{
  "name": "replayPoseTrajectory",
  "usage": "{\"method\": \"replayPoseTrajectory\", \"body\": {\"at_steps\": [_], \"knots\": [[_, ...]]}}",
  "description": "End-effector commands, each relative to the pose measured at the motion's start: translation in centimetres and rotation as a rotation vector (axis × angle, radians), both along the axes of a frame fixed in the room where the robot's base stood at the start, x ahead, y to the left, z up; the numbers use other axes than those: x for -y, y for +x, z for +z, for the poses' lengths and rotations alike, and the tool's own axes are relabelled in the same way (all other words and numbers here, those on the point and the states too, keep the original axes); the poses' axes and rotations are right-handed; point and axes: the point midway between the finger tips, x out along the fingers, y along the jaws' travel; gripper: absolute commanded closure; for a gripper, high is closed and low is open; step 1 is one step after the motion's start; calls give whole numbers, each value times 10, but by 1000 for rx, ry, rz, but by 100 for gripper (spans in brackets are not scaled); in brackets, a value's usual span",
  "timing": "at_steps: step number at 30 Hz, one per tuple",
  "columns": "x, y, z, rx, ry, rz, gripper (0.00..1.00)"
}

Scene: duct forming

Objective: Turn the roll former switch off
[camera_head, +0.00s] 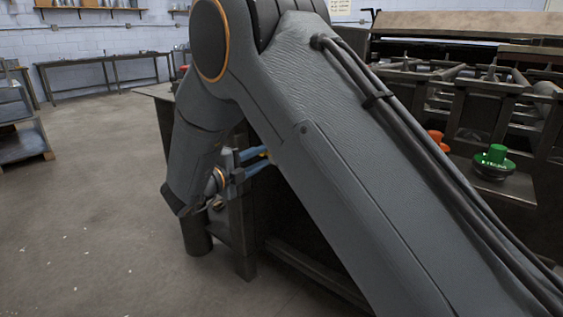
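The roll former (490,85) is the dark metal machine at the right. On a flat dark plate at its near side sits a green knob-like control (494,156) on a round black base. An orange-red control (438,141) shows to its left, partly hidden by my arm. I cannot tell which of these is the switch, or its state. My gripper (258,160), with blue fingers, is low beside the machine's left end, left of both controls and apart from them. My arm link hides the fingertips, so their opening does not show.
My arm crosses the middle of the view and hides much of the machine's near side. A dark table corner (152,90) and legs stand behind my gripper. A workbench (105,58) stands along the far wall.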

Motion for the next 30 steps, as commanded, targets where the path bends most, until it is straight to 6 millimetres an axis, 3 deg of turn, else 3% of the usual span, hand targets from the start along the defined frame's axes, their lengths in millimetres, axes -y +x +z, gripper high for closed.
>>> {"method": "replayPoseTrajectory", "body": {"at_steps": [5,16,22,30], "knots": [[10,2,-7,26,12,-45,73],[50,46,-7,23,10,-53,73],[58,59,-6,24,10,-49,73],[57,61,-6,23,10,-45,73]]}}
